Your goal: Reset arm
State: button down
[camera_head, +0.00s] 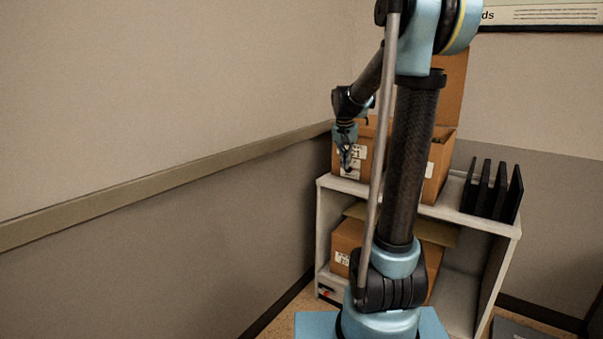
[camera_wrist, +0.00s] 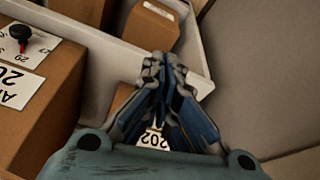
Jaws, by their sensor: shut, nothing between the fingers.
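My gripper (camera_head: 346,158) hangs in front of the left part of an open cardboard box (camera_head: 435,165) on top of the white shelf unit (camera_head: 427,211). My arm stands in front of the box and hides much of it. In the wrist view my gripper (camera_wrist: 163,62) has its fingertips together, with nothing held. Below the fingers a white label with printed digits (camera_wrist: 152,141) shows partly.
A second cardboard box (camera_head: 347,242) sits on the lower shelf. Black upright file holders (camera_head: 490,190) stand on the shelf top at right. The wall (camera_head: 150,200) with a rail is close at left.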

jog(key=s+f+n, duration=0.2)
jog(key=s+f, duration=0.1)
jog(key=s, duration=1.8)
jog(key=s+f+n+y, duration=0.1)
jog(key=s+f+n, duration=0.1)
jog(key=s+f, duration=0.8)
jog(key=shift+s+d+f+n+g, duration=0.15)
jog(key=shift+s+f+n+g, duration=0.2)
jog(key=shift+s, duration=1.95)
